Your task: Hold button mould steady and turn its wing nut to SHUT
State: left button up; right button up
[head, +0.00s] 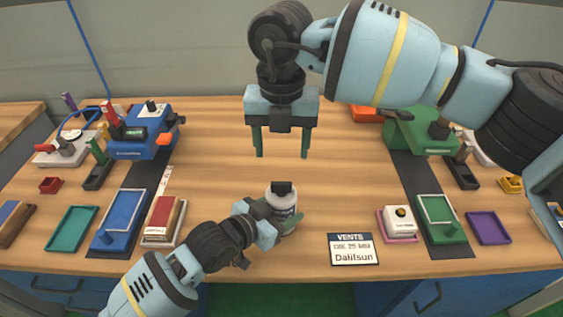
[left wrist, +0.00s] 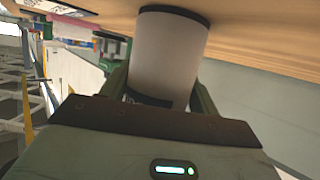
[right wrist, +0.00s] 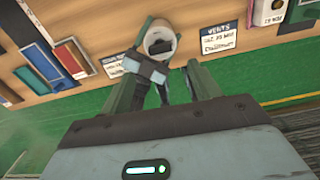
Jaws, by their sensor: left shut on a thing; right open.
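The button mould (head: 283,200) is a whitish cylinder standing at the front middle of the bench. A dark piece (head: 282,187) on its top looks like the wing nut; its setting cannot be read. My left gripper (head: 284,217) is shut around the mould's side from the front left. The left wrist view shows the mould's pale wall (left wrist: 170,55) between the fingers. My right gripper (head: 281,156) is open and empty, fingers pointing down, above and behind the mould. The right wrist view shows the mould (right wrist: 159,37) from above, between and beyond the open fingers (right wrist: 160,75).
A label card (head: 352,249) lies right of the mould. A white block on a pink tray (head: 397,237) and a green tray (head: 443,239) are farther right. A red block on a tray (head: 164,220) and a blue tray (head: 121,243) are left. The bench middle is clear.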

pick_arm(q)
jog(key=shift+r, duration=0.15)
pick_arm(e)
jog(key=shift+r, duration=1.35)
pick_arm(q)
jog(key=o, duration=1.5)
jog(key=shift+s+a, duration=0.2)
jog(key=v, duration=1.1)
jog(key=shift+s+a, duration=0.1)
jog(key=shift+s, duration=0.05)
pick_arm(e)
jog(key=shift+f, duration=0.1)
